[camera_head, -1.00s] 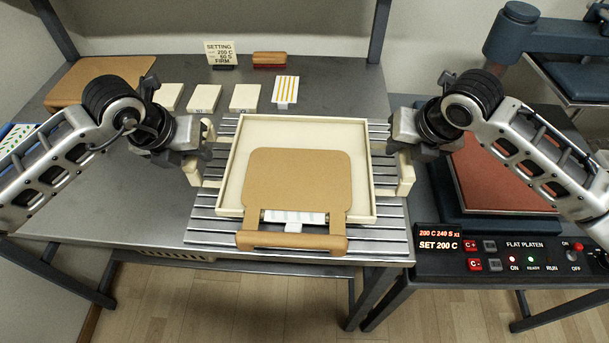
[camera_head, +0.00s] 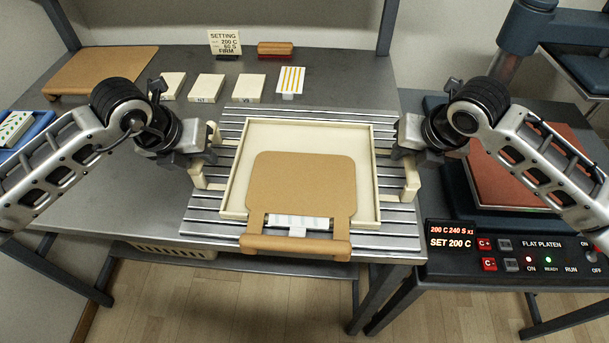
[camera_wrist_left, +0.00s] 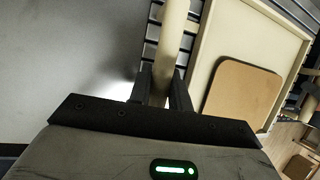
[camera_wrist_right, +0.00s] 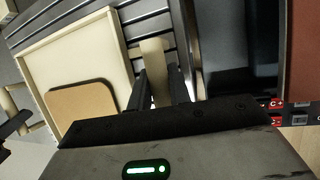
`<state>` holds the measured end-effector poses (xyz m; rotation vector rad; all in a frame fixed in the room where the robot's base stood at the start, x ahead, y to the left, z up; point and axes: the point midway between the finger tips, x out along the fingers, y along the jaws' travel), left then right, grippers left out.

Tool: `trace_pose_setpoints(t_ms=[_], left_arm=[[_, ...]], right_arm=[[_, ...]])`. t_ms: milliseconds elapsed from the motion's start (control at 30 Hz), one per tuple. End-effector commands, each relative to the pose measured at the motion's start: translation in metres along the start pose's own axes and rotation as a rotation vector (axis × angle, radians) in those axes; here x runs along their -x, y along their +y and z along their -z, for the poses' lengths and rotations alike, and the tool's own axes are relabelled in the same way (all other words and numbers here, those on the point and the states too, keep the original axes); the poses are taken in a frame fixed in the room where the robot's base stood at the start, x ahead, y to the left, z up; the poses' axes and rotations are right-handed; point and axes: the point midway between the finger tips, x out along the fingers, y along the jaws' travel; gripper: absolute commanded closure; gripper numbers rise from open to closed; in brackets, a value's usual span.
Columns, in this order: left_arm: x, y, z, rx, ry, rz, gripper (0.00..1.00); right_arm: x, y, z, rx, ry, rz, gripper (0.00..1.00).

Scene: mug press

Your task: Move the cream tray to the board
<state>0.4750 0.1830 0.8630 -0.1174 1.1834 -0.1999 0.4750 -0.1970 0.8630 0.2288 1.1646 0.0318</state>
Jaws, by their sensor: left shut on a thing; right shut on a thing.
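The cream tray (camera_head: 300,135) is a shallow rectangular box with a cream handle on each side. It sits on or just above a slatted metal plate (camera_head: 402,235); I cannot tell if they touch. My left gripper (camera_head: 206,158) is shut on the left handle (camera_wrist_left: 172,45). My right gripper (camera_head: 403,158) is shut on the right handle (camera_wrist_right: 155,55). A tan paddle-like piece (camera_head: 303,182) with a bar covers the tray's front middle. A flat tan wooden board (camera_head: 100,72) lies at the back left of the bench.
Several cream blocks (camera_head: 206,88), a striped card (camera_head: 290,79), a setting sign (camera_head: 224,42) and a red-and-wood block (camera_head: 275,49) stand behind the tray. A blue tray (camera_head: 38,122) is at far left. The press (camera_head: 508,185) and its control panel (camera_head: 520,255) are at right.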

Motion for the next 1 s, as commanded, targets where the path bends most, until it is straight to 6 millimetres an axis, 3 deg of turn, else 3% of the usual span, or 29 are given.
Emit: trace_pose_setpoints(t_ms=[33,67,133,533,1000], left_arm=[[-0.006,0.002,0.002,0.001,-0.003,-0.002,1.0],[-0.004,0.002,0.001,0.001,-0.001,-0.003,0.75],[-0.003,0.002,0.001,0.001,0.0,-0.002,0.59],[0.007,0.001,0.0,0.0,-0.003,0.0,0.59],[0.098,0.001,0.001,-0.001,-0.004,-0.003,0.59]], right_arm=[[-0.007,-0.002,0.002,-0.001,-0.003,0.002,1.0],[-0.004,-0.002,0.001,-0.001,-0.001,0.003,0.75],[-0.003,-0.002,0.001,-0.001,0.0,0.003,0.59],[-0.003,-0.001,0.001,0.0,0.0,0.001,0.59],[-0.003,-0.001,0.001,0.0,0.0,0.0,0.59]])
